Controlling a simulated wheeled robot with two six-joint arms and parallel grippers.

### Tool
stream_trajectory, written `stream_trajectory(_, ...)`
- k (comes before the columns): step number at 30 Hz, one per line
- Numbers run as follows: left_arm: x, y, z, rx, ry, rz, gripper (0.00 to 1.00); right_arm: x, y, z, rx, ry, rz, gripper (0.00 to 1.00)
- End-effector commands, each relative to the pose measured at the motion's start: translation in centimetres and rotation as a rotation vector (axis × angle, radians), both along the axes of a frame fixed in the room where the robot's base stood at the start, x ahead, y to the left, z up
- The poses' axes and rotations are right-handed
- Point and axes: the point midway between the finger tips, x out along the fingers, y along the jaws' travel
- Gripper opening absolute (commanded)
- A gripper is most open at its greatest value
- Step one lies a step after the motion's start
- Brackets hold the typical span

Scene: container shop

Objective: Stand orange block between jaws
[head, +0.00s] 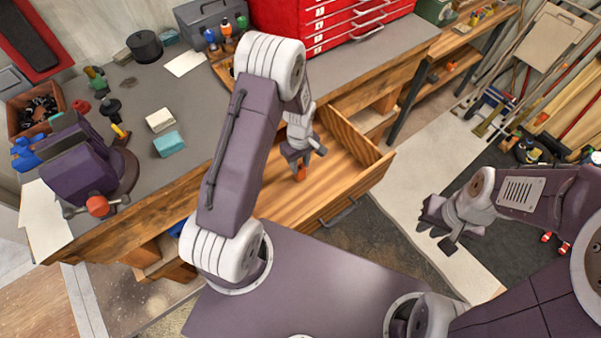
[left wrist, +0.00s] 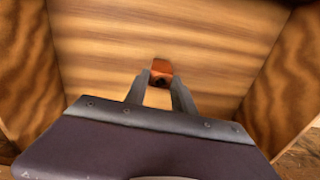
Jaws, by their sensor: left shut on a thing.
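The orange block (head: 301,173) is in the open wooden drawer, below my left gripper (head: 302,164) in the head view. In the left wrist view the block (left wrist: 161,72) shows between the fingertips of the left gripper (left wrist: 160,82), which is shut on it. I cannot tell whether the block touches the drawer floor. A purple vise (head: 85,165) with an orange-red handle knob stands on the left of the workbench; its jaw gap is hard to make out. My right gripper (head: 437,222) hangs empty over the floor at the right, its fingers apart.
The open drawer (head: 352,135) has walls around my left gripper. On the bench (head: 190,110) lie a teal block (head: 169,144), a cream block (head: 160,120) and screwdrivers near the vise. A red tool chest (head: 325,22) stands behind.

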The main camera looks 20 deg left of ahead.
Motion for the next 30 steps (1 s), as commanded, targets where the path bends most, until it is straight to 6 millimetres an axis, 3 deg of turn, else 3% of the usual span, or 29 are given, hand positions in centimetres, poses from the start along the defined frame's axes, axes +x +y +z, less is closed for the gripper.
stream_trajectory(15, 0.0, 0.0, 5.0, 0.000, -0.001, 0.000, 0.00, 0.0, 0.0, 4.4, 0.000, 0.000, 0.000, 0.20)
stream_trajectory(25, 0.0, 0.0, 5.0, 0.000, -0.001, -0.006, 0.00, 0.0, 0.0, 4.3, 0.000, 0.000, 0.000, 0.20)
stream_trajectory(30, -0.2, -0.3, 7.6, 0.000, -0.005, -0.173, 0.00, 0.0, 0.0, 4.3, 0.000, 0.000, 0.000, 0.20)
